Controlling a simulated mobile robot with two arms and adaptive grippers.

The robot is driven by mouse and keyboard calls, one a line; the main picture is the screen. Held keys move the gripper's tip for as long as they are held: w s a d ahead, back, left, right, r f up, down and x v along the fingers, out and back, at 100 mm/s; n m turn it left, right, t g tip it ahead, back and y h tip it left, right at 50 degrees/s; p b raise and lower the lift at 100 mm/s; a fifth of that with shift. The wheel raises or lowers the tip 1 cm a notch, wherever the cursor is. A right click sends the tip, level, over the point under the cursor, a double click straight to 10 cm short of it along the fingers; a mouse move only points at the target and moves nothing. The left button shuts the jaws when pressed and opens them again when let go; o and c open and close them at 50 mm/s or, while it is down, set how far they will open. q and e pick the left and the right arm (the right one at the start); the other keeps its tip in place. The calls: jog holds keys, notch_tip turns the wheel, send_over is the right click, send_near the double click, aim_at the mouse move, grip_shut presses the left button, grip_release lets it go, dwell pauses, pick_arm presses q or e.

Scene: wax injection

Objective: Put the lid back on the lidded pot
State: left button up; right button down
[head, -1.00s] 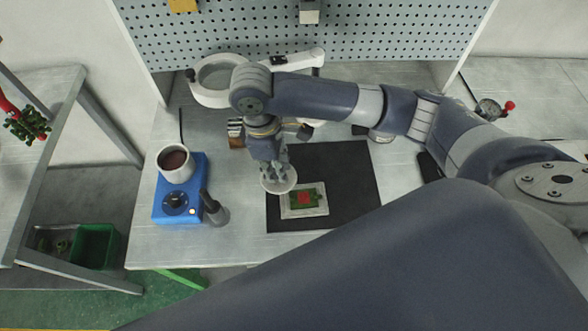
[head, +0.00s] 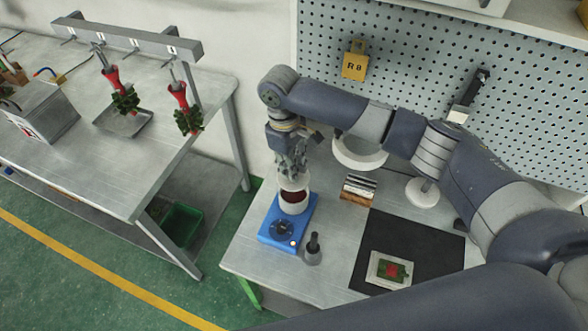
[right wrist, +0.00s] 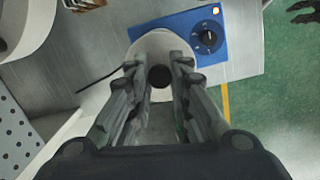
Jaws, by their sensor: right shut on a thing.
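The pot (head: 293,206) is white and stands on the blue heater (head: 272,234); dark red wax shows in its opening. My right gripper (head: 291,170) is shut on the lid (head: 295,183), a pale round disc, above the pot's far part. The wax shows below the lid's near edge, so the lid is not seated. In the right wrist view the lid (right wrist: 143,48) is a white disc with a dark knob (right wrist: 160,76) between my fingers; it hides most of the pot. My left gripper is not in view.
A small dark-handled tool (head: 314,250) stands right of the heater. A black mat (head: 430,247) bears a framed green and red piece (head: 390,270). A ring lamp (head: 360,155) and a small block stack (head: 358,189) are behind. Another table (head: 150,165) is at left.

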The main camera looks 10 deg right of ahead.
jog(key=shift+d+f+b, duration=0.1)
jog(key=shift+f+b, duration=0.4)
notch_tip(320, 180, down, 3)
jog(key=b, duration=0.4)
jog(key=shift+f, duration=1.15)
jog(key=shift+p, duration=0.9)
jog(key=shift+f+p, duration=0.15)
jog(key=shift+p, duration=0.25)
dwell(1.0)
jog(key=shift+p, duration=0.5)
dwell(0.6)
jog(key=c, duration=1.4)
grip_release()
